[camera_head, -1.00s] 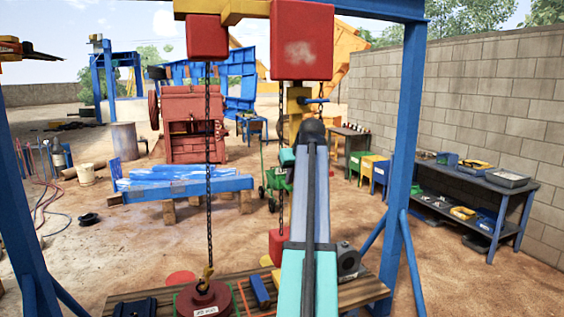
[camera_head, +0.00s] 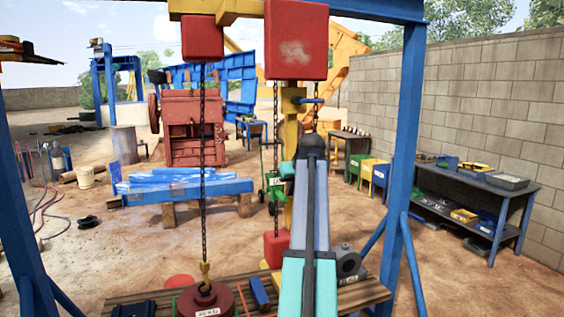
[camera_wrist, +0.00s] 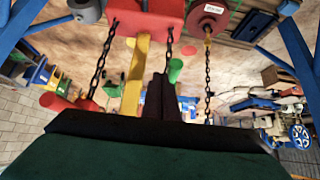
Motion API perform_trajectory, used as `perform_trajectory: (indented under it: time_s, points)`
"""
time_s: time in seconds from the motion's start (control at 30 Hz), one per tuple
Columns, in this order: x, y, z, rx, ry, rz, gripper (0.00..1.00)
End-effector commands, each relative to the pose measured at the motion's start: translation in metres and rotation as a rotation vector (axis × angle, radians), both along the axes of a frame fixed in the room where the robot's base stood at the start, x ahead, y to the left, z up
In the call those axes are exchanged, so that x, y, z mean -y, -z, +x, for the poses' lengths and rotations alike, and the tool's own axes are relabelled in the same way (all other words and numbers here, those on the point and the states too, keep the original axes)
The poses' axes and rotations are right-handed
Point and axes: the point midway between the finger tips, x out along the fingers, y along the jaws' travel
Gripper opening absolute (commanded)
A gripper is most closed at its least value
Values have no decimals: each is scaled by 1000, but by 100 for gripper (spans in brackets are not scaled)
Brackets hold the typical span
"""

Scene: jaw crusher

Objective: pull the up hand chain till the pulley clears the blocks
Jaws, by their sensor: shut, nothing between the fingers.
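A red round pulley (camera_head: 206,300) with a white label sits low over the wooden platform (camera_head: 160,290), hung from a hook on the load chain (camera_head: 203,150). It also shows in the wrist view (camera_wrist: 207,20). I cannot tell whether it touches what is under it. Two thinner hand chain runs hang under the large red hoist box (camera_head: 297,40), a left one (camera_head: 275,150) and a right one (camera_head: 316,115). The wrist view shows chain on both sides of my gripper (camera_wrist: 161,80). Its dark fingers are shut and empty, apart from the chains. I cannot tell which run is the up one.
A blue gantry post (camera_head: 402,150) stands right of my arm. A small red block (camera_head: 277,248) hangs near the platform, with a grey ring part (camera_head: 347,262) beside it. A workbench (camera_head: 500,190) runs along the right wall.

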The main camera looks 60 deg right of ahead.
Motion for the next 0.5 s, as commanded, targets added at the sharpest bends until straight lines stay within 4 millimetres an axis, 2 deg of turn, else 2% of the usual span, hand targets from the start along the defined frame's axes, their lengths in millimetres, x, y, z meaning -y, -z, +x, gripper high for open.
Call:
perform_trajectory:
  time_s: [0.5]
  points:
    - [-1, 26, 0, 0, -1, 2, 0]
